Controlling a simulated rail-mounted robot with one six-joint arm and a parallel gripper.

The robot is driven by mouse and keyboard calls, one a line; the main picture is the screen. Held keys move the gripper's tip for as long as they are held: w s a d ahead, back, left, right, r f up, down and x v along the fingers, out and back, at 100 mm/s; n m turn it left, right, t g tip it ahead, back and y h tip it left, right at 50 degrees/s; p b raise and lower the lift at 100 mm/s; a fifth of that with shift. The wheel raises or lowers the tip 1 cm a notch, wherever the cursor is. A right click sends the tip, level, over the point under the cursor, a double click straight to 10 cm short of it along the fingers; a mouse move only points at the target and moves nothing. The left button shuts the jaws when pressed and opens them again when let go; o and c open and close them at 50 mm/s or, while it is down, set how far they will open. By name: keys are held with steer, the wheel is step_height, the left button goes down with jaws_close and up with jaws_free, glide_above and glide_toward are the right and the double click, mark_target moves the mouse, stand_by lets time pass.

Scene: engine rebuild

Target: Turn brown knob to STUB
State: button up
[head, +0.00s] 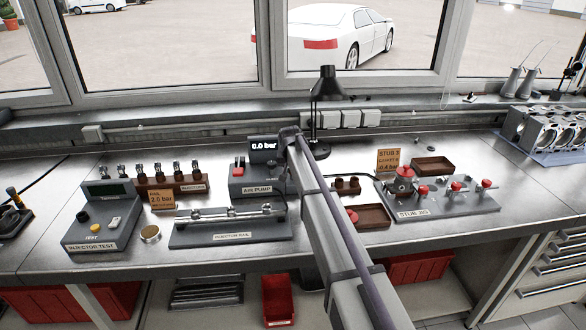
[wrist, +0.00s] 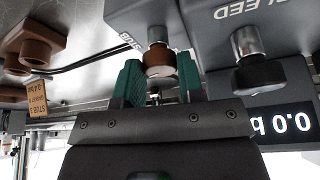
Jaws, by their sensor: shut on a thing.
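The brown knob (wrist: 158,70) is in the upper middle of the wrist view, on a short metal stem out of a grey housing. The word STUB is printed on the housing beside it, partly cut off by the angle. My gripper (wrist: 160,79) has green fingers on either side of the brown knob and is shut on it. I cannot make out which way the knob points. In the head view my arm hides the knob and the gripper, by the AIR PUMP box (head: 251,180). Its display (head: 264,146) reads 0.0 bar.
A black knob (wrist: 261,74) under the word BLEED stands close to the right of my gripper in the wrist view. In the head view the injector rail (head: 232,237) lies in front of the pump, and the STUB JIG (head: 440,208) stands to the right.

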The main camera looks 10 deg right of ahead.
steer(key=shift+w+a+m+g+h, duration=0.15)
steer(key=shift+m+h, duration=0.25)
steer(key=shift+m, duration=0.6)
steer(key=shift+s+m+g+h, duration=0.15)
steer(key=shift+m+h, duration=0.25)
steer(key=shift+m, duration=0.6)
steer(key=o, duration=0.9)
steer(key=shift+r, duration=0.1)
steer(key=p+v, duration=1)
steer(key=shift+r, duration=0.3)
